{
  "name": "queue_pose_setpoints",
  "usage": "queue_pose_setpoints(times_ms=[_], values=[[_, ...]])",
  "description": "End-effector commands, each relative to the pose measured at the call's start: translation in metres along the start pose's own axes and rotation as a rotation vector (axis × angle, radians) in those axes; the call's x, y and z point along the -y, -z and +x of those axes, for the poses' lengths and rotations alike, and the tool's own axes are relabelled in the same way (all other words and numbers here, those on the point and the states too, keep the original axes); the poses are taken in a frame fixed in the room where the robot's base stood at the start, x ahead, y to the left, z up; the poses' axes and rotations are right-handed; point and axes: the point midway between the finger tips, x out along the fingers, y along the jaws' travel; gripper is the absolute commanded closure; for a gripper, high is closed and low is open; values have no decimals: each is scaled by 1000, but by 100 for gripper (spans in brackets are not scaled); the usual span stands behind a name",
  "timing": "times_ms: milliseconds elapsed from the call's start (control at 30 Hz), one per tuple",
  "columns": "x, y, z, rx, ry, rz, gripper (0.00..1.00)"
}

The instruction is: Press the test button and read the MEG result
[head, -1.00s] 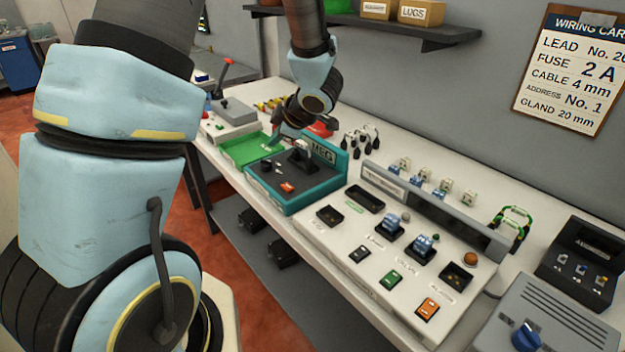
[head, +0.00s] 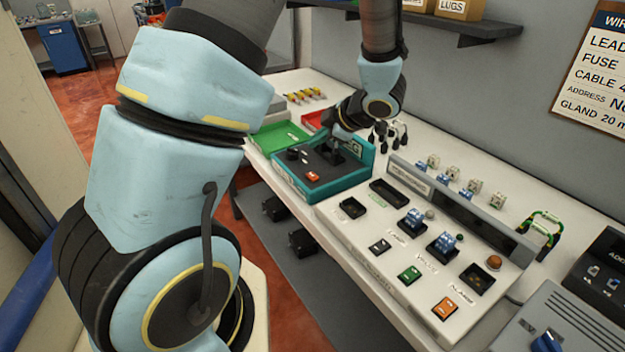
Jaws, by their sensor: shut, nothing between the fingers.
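The teal MEG tester (head: 284,182) stands on the bench at the left end of the white panel. An orange button (head: 313,176) sits on its dark top face. Dark fittings stand behind the button. My gripper (head: 338,134) hangs over the back of the tester, pointing down and left, behind and above the orange button and apart from it. Its fingers are small and dark against the tester, and they look shut and empty. My wrist covers part of the MEG label, and no result can be read.
A green tray (head: 277,139) and a red tray (head: 312,121) are behind left. A shelf (head: 480,30) overhangs the bench.

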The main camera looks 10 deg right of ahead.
Motion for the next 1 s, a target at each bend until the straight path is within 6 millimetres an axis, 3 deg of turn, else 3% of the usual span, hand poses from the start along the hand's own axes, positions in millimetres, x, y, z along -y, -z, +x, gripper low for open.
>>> queue_pose_setpoints(times_ms=[500,1000], values=[[34,-34,46,1,0,2,100],[36,-36,49,0,0,0,100]])
